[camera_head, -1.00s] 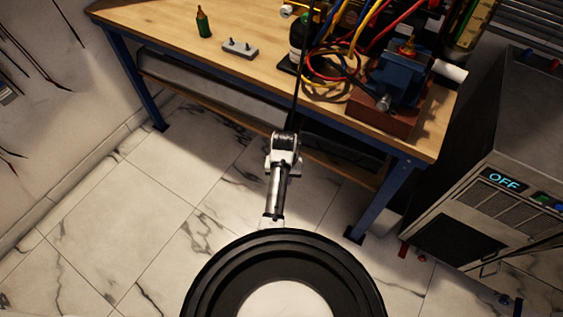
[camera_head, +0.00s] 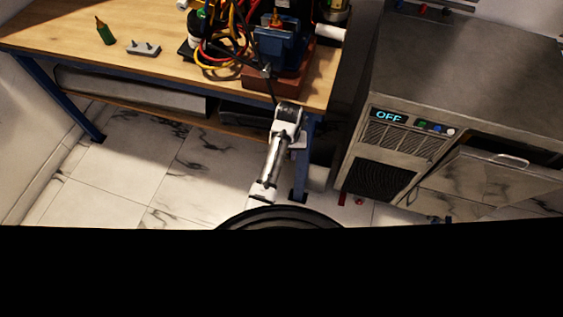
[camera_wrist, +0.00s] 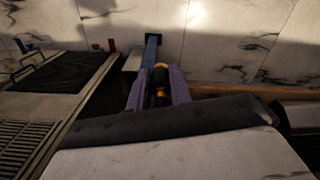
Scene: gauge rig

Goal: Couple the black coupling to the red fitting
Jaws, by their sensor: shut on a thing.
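In the wrist view, my gripper (camera_wrist: 160,88) is shut on the black coupling (camera_wrist: 161,76), a dark cylinder with yellow-gold bands between the two purple-grey fingers. In the head view, my wrist is in front of the bench's right end; the fingertips and coupling cannot be made out there. A red fitting (camera_head: 359,201) shows low at the front left foot of the grey machine, right of my arm. Red also shows in the wrist view (camera_wrist: 111,45), left of and apart from the coupling. Another red piece (camera_head: 422,11) is on the machine's back top edge.
The grey machine (camera_head: 460,70) shows "OFF" on its display and has a tilted front panel (camera_head: 485,178). The wooden bench (camera_head: 150,75) carries a blue vise (camera_head: 275,45), cables, a green bottle (camera_head: 105,31) and a grey block (camera_head: 143,48). Marble floor lies open at left.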

